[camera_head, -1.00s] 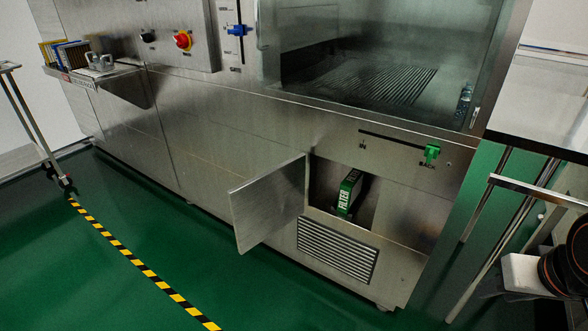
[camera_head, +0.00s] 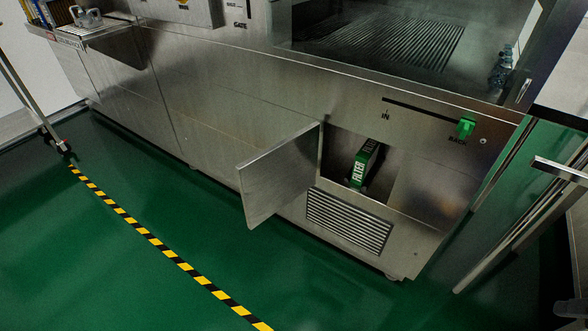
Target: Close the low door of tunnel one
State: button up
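The low door (camera_head: 277,175) is a flat steel panel near the bottom of the washer's front. It stands open, swung out to the left from its opening. Inside the opening (camera_head: 392,181) a green box marked FILTER (camera_head: 365,164) stands tilted. My gripper is not visible in the current view.
A louvred vent (camera_head: 348,221) sits below the opening. A green slider handle (camera_head: 466,128) is at the right end of a slot. A shelf (camera_head: 92,30) juts out at the upper left, and a metal-legged stand (camera_head: 540,205) is at right. Green floor (camera_head: 110,270) is clear in front.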

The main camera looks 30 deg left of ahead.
aim_at(270, 180)
jog(key=j+z, duration=0.1)
jog(key=j, duration=0.35)
jog(key=k+j+z, duration=0.1)
jog(key=j, duration=0.35)
jog(key=k+j+z, duration=0.1)
jog(key=j, duration=0.3)
jog(key=k+j+z, duration=0.1)
jog(key=j, duration=0.35)
jog(key=k+j+z, duration=0.1)
jog(key=j, duration=0.3)
jog(key=k+j, duration=0.15)
jog(key=j, duration=0.2)
jog(key=k+j, duration=0.1)
jog(key=j, duration=0.25)
jog(key=k+j, duration=0.15)
jog(key=j, duration=0.2)
jog(key=k+j+z, duration=0.1)
jog(key=j, duration=0.25)
jog(key=k+j, duration=0.2)
jog(key=j, duration=0.15)
jog(key=k+j, duration=0.15)
jog(key=j, duration=0.2)
